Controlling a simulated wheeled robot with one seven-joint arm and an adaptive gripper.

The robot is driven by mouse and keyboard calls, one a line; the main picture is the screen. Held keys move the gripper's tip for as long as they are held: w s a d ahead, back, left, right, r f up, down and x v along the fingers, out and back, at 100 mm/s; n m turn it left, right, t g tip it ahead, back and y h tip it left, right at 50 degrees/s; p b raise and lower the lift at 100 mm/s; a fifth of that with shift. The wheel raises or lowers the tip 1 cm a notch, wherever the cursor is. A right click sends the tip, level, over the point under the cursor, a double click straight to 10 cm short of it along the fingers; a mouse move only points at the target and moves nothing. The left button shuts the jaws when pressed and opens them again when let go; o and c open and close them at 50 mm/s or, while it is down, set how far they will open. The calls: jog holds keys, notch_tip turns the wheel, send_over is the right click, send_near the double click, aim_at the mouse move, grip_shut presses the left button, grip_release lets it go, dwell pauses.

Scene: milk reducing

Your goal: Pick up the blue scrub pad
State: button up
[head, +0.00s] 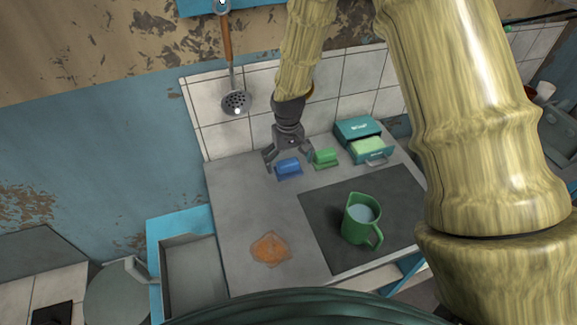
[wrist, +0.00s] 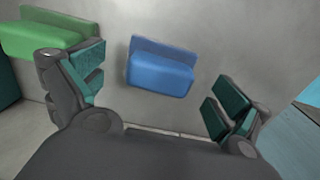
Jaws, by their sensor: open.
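The blue scrub pad (head: 288,168) lies on the grey countertop near the tiled wall. In the wrist view the blue pad (wrist: 160,68) lies between and beyond the two fingers. My gripper (head: 286,160) is open and empty, just above and behind the pad in the head view. In the wrist view my gripper (wrist: 160,92) has its fingers spread wide on either side of the pad, apart from it. A green scrub pad (head: 326,158) lies just right of the blue one, and shows at upper left in the wrist view (wrist: 45,37), close to the left finger.
A teal box (head: 358,129) with an open drawer stands right of the pads. A green mug (head: 350,218) stands on the dark cooktop (head: 315,210). An orange patch (head: 270,249) lies on the counter (head: 235,215). The counter left of the blue pad is clear.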

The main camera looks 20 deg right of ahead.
jog(key=shift+f, duration=1.4)
jog(key=c, duration=1.1)
